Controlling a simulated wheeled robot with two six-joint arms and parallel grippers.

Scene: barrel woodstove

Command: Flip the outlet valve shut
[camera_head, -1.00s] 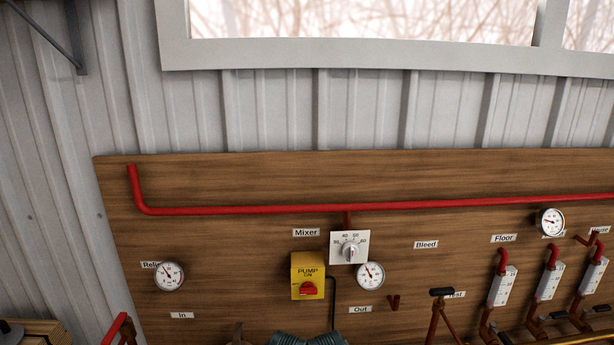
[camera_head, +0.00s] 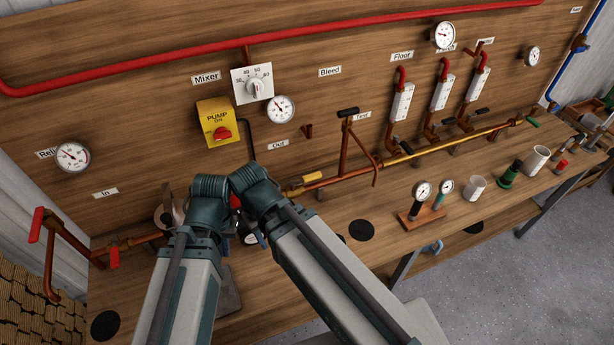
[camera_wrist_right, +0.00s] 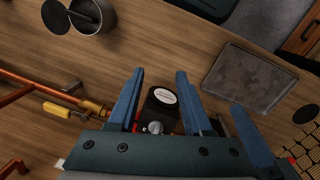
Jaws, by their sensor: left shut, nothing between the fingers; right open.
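A pipe valve with a yellow lever (camera_head: 312,177) sits on the copper pipe right of my forearms, below the "Out" label (camera_head: 278,145). The lever lies along the pipe. It also shows at the left of the right wrist view (camera_wrist_right: 56,110). My right gripper (camera_wrist_right: 157,72) is open and empty, its blue fingers apart above a black round part with a white label (camera_wrist_right: 162,97). In the head view my forearms hide it. My left gripper is shut and empty, largely hidden in the head view; a blue finger-like piece (camera_wrist_right: 252,140) shows beside the right gripper.
Red-handled valves (camera_head: 113,257) are at the left by the "In" label. A yellow pump switch (camera_head: 218,122) and gauges are on the board. Small gauges on a wooden stand (camera_head: 422,215) and cups (camera_head: 476,187) stand on the bench. A flat grey tray (camera_wrist_right: 252,78) lies nearby.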

